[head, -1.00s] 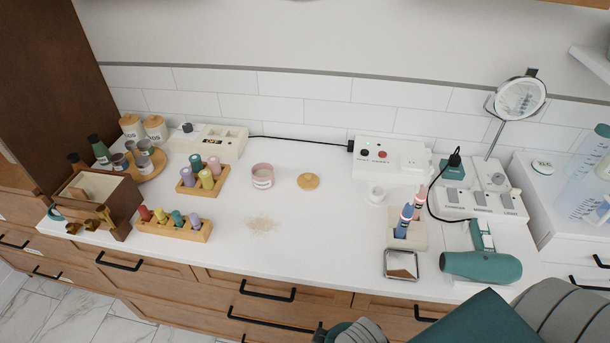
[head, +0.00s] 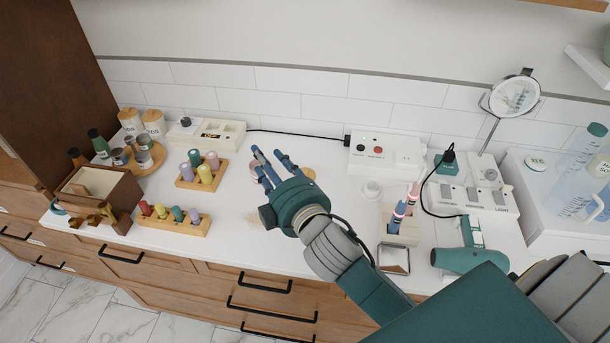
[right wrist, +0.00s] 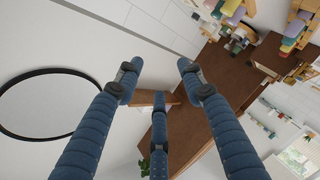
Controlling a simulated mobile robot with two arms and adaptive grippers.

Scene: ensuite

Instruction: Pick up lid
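The lid, a tan round disc (head: 309,173), lies flat on the white counter and is partly hidden behind my right gripper. My right gripper (head: 268,164) reaches over the middle of the counter, its blue fingers spread just left of the lid in the picture. In the right wrist view the same gripper (right wrist: 157,85) has its three fingers apart with nothing between them. The pink jar is mostly hidden behind the fingers in the head view. My left gripper is not in view.
Wooden holders with coloured pegs (head: 202,172) (head: 175,217) stand to the left, near a wooden box (head: 97,190). A white switch box (head: 385,155), a toothbrush stand (head: 399,228) and a teal hair dryer (head: 468,260) are to the right.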

